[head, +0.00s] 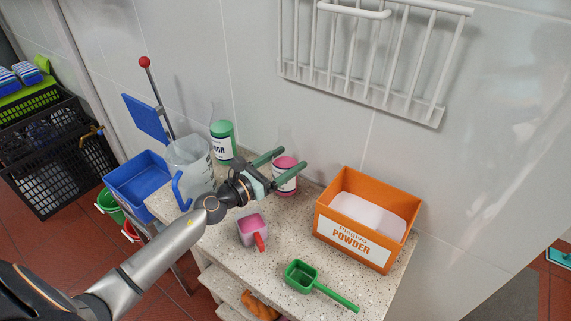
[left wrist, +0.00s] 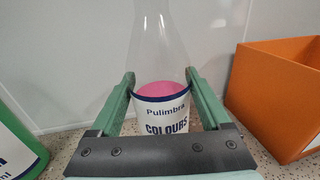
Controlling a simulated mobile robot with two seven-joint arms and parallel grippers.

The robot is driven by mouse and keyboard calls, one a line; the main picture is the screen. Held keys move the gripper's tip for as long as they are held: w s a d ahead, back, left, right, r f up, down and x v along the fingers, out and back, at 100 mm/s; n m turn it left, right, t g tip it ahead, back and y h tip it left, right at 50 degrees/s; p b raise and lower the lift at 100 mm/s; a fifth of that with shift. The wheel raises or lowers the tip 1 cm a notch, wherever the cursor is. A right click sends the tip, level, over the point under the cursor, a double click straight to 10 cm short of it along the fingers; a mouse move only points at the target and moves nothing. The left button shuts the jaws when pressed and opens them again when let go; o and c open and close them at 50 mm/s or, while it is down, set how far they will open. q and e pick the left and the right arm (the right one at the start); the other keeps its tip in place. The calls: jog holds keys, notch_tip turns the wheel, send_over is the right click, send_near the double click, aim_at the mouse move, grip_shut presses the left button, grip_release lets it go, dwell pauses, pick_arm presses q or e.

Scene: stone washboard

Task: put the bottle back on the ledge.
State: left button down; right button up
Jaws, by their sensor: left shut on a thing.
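A clear-topped bottle with pink contents and a white "Pulimbra COLOURS" label (head: 286,182) stands upright at the back of the speckled stone top, close to the wall. My left gripper (head: 291,160) is shut on it, one green finger on each side. The left wrist view shows the bottle (left wrist: 163,115) upright between the fingers (left wrist: 165,88). The ledge is not clearly distinct at the back of the stone top (head: 215,240). The bottle's base is partly hidden, so I cannot tell whether it touches the stone. My right gripper is not in view.
A green bottle (head: 222,142) stands left of the held bottle, and an orange powder box (head: 350,240) stands right. A pink-filled cup (head: 249,231) and green scoop (head: 301,277) lie in front. A white rack (head: 440,66) hangs above. A clear jug (head: 187,158) is at left.

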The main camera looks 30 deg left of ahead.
pick_arm(q)
jog(key=shift+c, duration=1.4)
grip_release()
jog(key=shift+f, duration=0.2)
jog(key=shift+o, duration=1.4)
jog(key=shift+r, duration=0.1)
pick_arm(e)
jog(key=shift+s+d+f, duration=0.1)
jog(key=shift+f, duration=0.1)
pick_arm(q)
jog(key=shift+r, duration=0.25)
jog(key=shift+s+a+f, duration=0.15)
jog(key=shift+s+f, duration=0.05)
jog(key=shift+s, duration=0.15)
jog(key=b+v, duration=0.3)
jog(key=v, duration=0.7)
jog(key=shift+s+a, duration=0.2)
jog(key=shift+s, duration=0.3)
jog(key=shift+s+r, duration=0.1)
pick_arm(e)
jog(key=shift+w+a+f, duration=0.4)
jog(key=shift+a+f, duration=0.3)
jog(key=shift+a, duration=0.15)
